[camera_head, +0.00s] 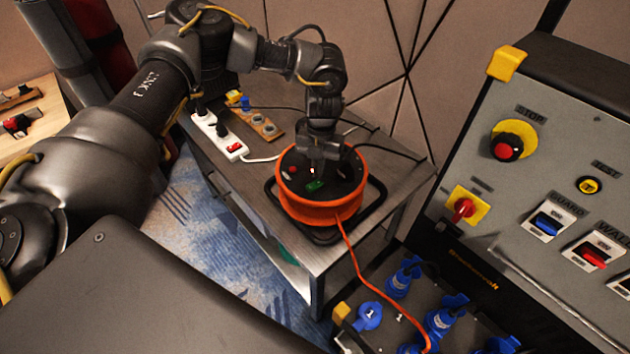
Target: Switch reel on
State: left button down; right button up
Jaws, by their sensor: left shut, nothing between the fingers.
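The orange cable reel (318,210) sits in a black frame on the small grey table, with its dark top face up. A green switch (315,186) shows on its top, and a red spot (292,170) lies to the left of it. My left gripper (313,170) points down over the reel, shut and empty, its tips close above the top near the green switch. I cannot tell whether the tips touch the switch. The gripper hides the back part of the reel's top. My right gripper is not in view.
A white power strip (231,145) and a wooden socket board (268,129) lie at the table's back left. The orange cable (359,270) runs down to blue plugs (401,282). A grey control panel (575,150) with a stop button (506,148) stands at the right.

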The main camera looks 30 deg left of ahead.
aim_at(318, 183)
pick_arm(q)
notch_tip(318, 183, up, 4)
jog(key=p, duration=0.2)
jog(key=shift+r+p, duration=0.15)
jog(key=shift+p, duration=0.25)
